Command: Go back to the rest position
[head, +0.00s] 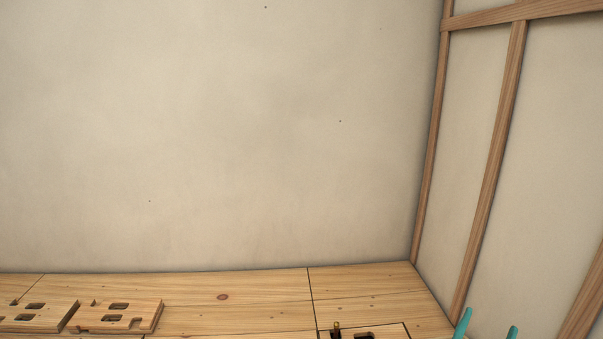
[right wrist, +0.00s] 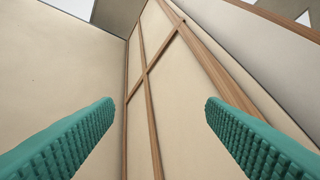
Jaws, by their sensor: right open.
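My right gripper (head: 487,330) shows at the bottom right of the head view, only its two teal fingertips in the picture. The fingers are apart with nothing between them. In the right wrist view the right gripper (right wrist: 160,105) has its two ribbed teal fingers wide apart. It faces the panelled wall with wooden battens, and no object lies between the fingers. My left gripper does not show in either view.
A wooden worktop (head: 240,296) runs along the bottom. Slotted wooden boards (head: 142,312) lie at the left, and another board with a small dark and brass fitting (head: 337,328) is at the bottom. A plain wall (head: 200,130) stands behind; a battened wall (head: 470,120) is at the right.

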